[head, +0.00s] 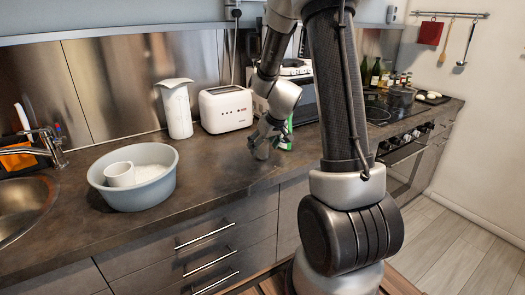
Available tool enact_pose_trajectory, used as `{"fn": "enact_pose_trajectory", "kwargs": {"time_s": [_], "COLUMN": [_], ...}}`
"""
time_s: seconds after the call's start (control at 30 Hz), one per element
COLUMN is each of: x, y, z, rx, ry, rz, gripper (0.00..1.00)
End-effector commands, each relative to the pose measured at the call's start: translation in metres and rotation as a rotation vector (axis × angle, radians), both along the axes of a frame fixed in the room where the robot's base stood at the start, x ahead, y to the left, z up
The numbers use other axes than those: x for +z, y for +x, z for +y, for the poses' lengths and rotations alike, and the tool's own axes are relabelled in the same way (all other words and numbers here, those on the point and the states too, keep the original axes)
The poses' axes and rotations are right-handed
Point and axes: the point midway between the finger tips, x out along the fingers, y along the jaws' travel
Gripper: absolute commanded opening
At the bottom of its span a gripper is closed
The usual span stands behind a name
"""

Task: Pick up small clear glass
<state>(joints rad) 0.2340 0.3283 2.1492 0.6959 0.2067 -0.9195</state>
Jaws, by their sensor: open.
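A small clear glass (261,152) stands on the dark countertop, right of the bowl and in front of the toaster. It looks dark and see-through, and its upper part is partly hidden by my gripper. My gripper (262,141) is open and points down at the glass, with its fingers at or around the glass's upper part. I cannot tell whether the fingers touch it.
A grey bowl (152,200) holding a white cup (121,174) stands left, beside the sink (22,205). A white jug (177,108) and a toaster (226,108) stand behind. A green-and-white item (287,136) is close behind my gripper. Counter between bowl and glass is clear.

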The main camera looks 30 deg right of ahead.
Motion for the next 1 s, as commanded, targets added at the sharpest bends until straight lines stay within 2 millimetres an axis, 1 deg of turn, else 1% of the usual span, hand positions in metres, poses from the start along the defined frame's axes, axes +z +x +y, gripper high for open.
{"fn": "enact_pose_trajectory", "kwargs": {"time_s": [0.03,0.13,0.33,0.37,0.4,0.47,0.5,0.63,0.87,1.0], "x": [-0.0057,-0.0115,-0.0123,-0.0123,-0.0122,-0.0122,-0.0121,-0.0121,-0.0117,-0.0030], "y": [0.0036,0.0070,0.0076,0.0076,0.0075,0.0075,0.0075,0.0074,0.0075,0.0079], "z": [0.0000,0.0002,0.0003,0.0003,0.0003,0.0003,0.0004,0.0004,0.0004,0.0006], "rx": [-0.001,-0.001,0.001,0.001,0.001,0.000,0.000,0.000,0.000,0.001], "ry": [0.002,0.000,0.000,0.000,0.000,0.000,0.000,0.000,0.000,0.000], "rz": [0.001,0.000,-0.001,-0.001,-0.001,-0.001,-0.001,-0.001,-0.001,-0.003], "gripper": [0.72,0.72,0.72,0.71,0.63,0.52,0.45,0.21,0.21,0.21]}}
